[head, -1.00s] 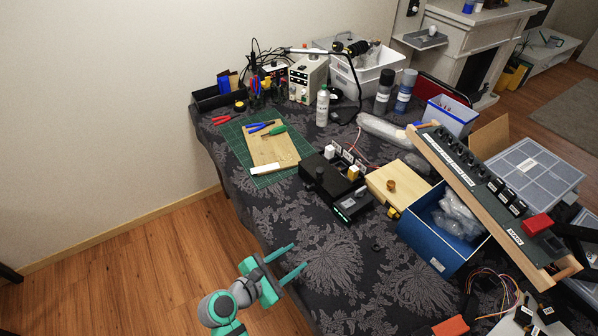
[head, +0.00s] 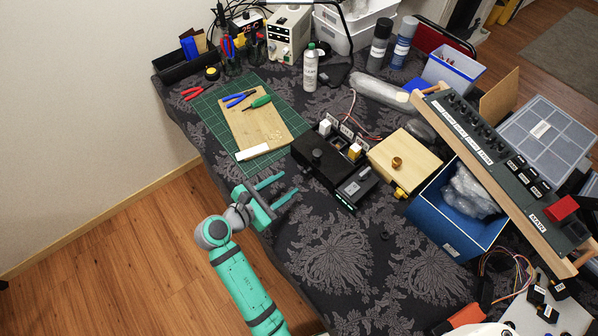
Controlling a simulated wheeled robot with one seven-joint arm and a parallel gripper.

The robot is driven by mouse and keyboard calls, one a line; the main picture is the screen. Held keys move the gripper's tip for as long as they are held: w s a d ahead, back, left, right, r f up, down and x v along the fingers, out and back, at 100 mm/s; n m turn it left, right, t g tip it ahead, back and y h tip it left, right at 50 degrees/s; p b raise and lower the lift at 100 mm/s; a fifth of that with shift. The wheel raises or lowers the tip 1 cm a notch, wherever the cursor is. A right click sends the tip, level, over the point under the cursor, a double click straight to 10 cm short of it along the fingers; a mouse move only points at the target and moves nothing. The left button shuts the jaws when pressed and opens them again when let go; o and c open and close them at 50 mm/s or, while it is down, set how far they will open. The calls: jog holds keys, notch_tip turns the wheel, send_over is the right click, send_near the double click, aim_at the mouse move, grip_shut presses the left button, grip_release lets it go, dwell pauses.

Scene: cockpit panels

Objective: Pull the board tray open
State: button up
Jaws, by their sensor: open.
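A black box-shaped device (head: 308,153) with a round knob and small labelled parts stands near the middle of the table. A low black section (head: 355,189) with a grey top piece and a pale greenish strip along its front edge sits at its front right. This looks like the board tray; I cannot tell how far it is open. My teal gripper (head: 290,182) is open and empty, to the left of the device and apart from it. Its two fingers point right, over the table's left edge.
A green cutting mat (head: 205,104) with a wooden board (head: 243,122) and tools lies behind my gripper. A wooden box (head: 405,160), a blue bin (head: 445,235) and a tilted switch panel (head: 500,165) crowd the right. The patterned cloth in front of the device is mostly clear.

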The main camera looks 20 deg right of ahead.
aim_at(303, 175)
jog(key=x, duration=0.7)
jog(key=shift+d+f, duration=0.1)
jog(key=shift+d, duration=0.2)
grip_shut()
jog(key=shift+a, duration=0.1)
